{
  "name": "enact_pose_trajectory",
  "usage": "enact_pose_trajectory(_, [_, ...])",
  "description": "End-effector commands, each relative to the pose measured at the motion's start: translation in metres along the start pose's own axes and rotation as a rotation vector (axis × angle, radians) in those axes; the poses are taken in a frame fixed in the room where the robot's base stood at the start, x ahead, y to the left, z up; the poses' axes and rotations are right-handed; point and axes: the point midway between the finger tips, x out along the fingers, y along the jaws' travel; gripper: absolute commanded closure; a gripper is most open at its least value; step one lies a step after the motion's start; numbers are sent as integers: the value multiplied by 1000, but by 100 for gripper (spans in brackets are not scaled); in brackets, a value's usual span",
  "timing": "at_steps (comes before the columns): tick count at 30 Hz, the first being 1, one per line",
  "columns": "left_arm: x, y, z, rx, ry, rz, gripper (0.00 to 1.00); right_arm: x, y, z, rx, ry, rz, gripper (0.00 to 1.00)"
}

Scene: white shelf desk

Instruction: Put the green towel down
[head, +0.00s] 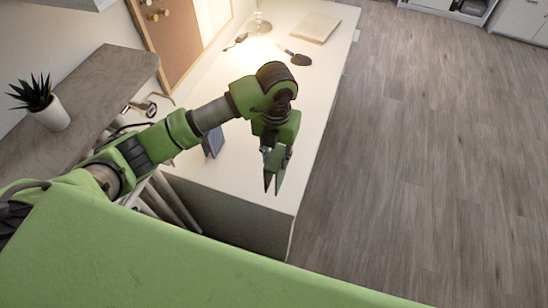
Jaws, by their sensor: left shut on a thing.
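My left gripper (272,150) hangs downward over the near right part of the white desk (235,170), close to its right edge. The fingers are partly hidden by the wrist and the towel. My right gripper is not in view.
A dark blue-grey upright item (213,142) stands left of the gripper. A hairbrush-like dark item (295,58), a book (315,27) and a lamp base (259,24) are farther back. A potted plant (47,108) stands on the grey shelf. The desk middle is mostly clear.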

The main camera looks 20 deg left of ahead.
Motion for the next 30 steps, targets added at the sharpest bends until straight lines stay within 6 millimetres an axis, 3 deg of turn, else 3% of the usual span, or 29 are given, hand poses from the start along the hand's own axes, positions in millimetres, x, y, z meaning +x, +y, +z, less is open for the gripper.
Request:
enact_pose_trajectory(4, [27, 8, 18, -1, 7, 0, 86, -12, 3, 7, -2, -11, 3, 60])
enact_pose_trajectory(9, [44, 14, 31, 2, 3, -1, 86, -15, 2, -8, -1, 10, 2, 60])
enact_pose_trajectory(14, [53, 17, 37, 2, 4, 0, 86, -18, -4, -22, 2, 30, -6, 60])
enact_pose_trajectory(19, [77, 16, 37, 2, 6, -2, 86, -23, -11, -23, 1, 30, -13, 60])
enact_pose_trajectory(30, [86, 17, 38, 4, 2, 0, 86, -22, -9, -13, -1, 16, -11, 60])
